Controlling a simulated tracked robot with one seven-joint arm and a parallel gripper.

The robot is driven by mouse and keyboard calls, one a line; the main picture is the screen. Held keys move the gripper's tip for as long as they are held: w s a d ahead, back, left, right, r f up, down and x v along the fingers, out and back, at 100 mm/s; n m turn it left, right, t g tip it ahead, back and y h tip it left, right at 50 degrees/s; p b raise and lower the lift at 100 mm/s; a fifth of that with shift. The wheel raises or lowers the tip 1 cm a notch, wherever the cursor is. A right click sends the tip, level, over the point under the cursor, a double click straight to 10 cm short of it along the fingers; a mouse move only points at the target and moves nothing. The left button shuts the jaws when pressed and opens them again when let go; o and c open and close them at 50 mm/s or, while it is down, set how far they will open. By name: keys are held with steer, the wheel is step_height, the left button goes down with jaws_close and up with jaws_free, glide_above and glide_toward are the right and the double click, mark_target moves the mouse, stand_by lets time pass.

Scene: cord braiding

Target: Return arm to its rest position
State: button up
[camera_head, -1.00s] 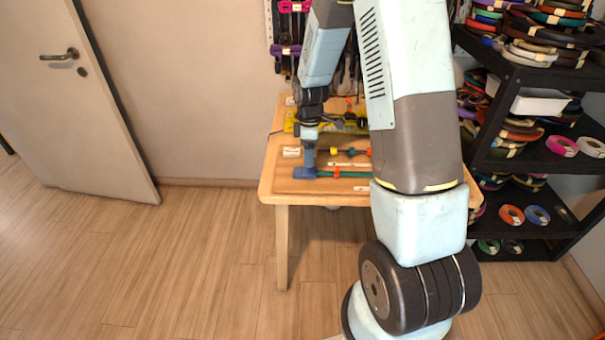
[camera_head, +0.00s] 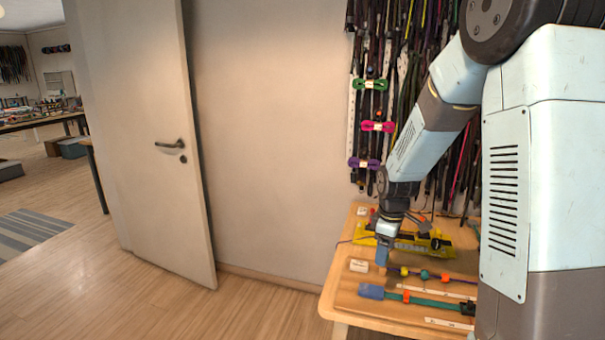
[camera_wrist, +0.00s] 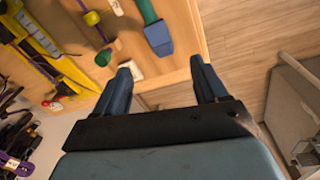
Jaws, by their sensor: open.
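My arm reaches over the wooden table (camera_head: 340,300) from the right side of the head view. My gripper (camera_head: 382,262) points down above the table's left part, near a small white block (camera_head: 358,265). In the wrist view my gripper (camera_wrist: 163,82) has its two blue fingers spread wide, with nothing between them but the table edge and floor. A green cord with a blue end piece (camera_head: 371,291) lies on the table; the blue end also shows in the wrist view (camera_wrist: 159,38), beyond the fingers and apart from them.
A yellow tool (camera_head: 405,243) lies at the table's back. A purple cord with coloured beads (camera_head: 425,275) lies in front of it. Cords hang on the wall (camera_head: 430,120) behind. A door (camera_head: 140,140) stands at left; the floor (camera_head: 130,305) before it is clear.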

steer(key=s+r+m+t, duration=0.1)
steer(key=s+r+m, duration=0.2)
steer(key=s+r, duration=0.4)
steer(key=s+r+m+t, duration=0.1)
steer(key=s+r+m, duration=0.25)
steer(key=r, duration=0.55)
steer(key=s+r+m+t, duration=0.1)
steer(key=s+r+m, duration=0.1)
steer(key=s, duration=0.5)
steer(key=s+r+m+t, duration=0.1)
steer(key=s+r+m, duration=0.2)
steer(key=s, duration=0.5)
steer(key=shift+d+r+t, duration=0.15)
steer(key=shift+r+t, duration=0.15)
steer(key=shift+r, duration=0.45)
